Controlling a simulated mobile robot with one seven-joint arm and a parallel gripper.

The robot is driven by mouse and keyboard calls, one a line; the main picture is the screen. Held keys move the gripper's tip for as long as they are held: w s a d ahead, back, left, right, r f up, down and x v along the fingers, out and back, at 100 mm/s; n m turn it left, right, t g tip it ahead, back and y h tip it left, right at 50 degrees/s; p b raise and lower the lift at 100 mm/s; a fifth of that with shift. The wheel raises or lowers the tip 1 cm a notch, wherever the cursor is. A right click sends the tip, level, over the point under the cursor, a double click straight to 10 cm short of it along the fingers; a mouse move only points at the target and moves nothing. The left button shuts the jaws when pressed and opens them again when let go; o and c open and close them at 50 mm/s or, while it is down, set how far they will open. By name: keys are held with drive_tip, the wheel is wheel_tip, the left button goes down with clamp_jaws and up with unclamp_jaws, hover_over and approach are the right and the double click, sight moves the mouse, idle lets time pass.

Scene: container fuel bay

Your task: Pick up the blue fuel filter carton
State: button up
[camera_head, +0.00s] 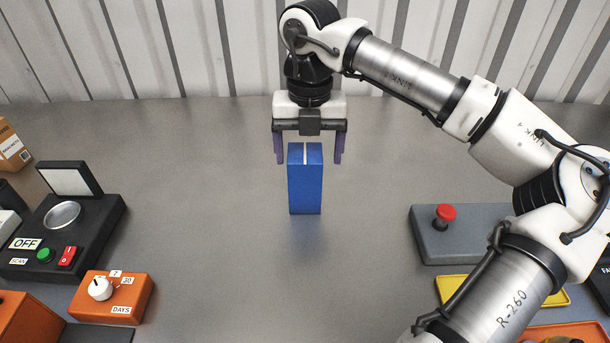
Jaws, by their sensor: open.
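The blue fuel filter carton (305,187) stands upright on the grey table, near the middle of the picture. It has a white stripe across its top. My gripper (309,159) points down above the carton, with its purple fingers open. One finger shows on each side of the carton's upper part. Gaps show between the fingers and the carton's sides. I cannot tell from this one view how the fingers line up with it in depth.
A black scanner (63,222) with buttons and an orange dial box (112,297) stand at the left. A brown carton (12,147) is at the far left edge. The table around the carton is clear.

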sight(305, 174)
drive_tip(key=shift+a+f+p, duration=0.2)
drive_tip(key=shift+f+p, duration=0.25)
drive_tip(key=shift+f, duration=1)
drive_tip(key=shift+a+f+p, duration=0.15)
drive_tip(key=shift+f+p, duration=0.3)
drive_tip(key=shift+f, duration=1)
drive_tip(key=shift+w, duration=0.1)
drive_tip(key=c, duration=1.3)
drive_tip(key=shift+r, duration=0.15)
